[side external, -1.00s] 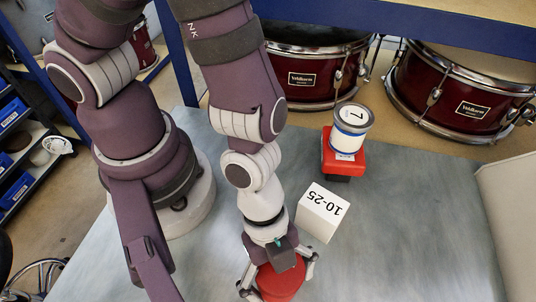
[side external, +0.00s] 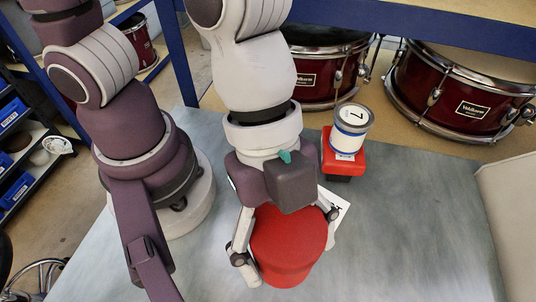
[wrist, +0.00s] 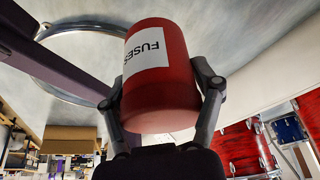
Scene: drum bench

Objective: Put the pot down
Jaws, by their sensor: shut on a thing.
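The pot is a red round tub (side external: 288,250), held in my gripper (side external: 286,238) at the lower middle of the side view, where it looks raised off the bench. In the wrist view the pot (wrist: 178,100) shows a white label reading "FUSES". The two fingers of my gripper (wrist: 162,95) are shut on opposite sides of it. The height of its base above the bench is hard to tell.
The grey bench top (side external: 430,235) is clear on the right. A white tin marked 7 (side external: 348,140) stands on a red block (side external: 345,163). Red drums (side external: 465,95) stand behind.

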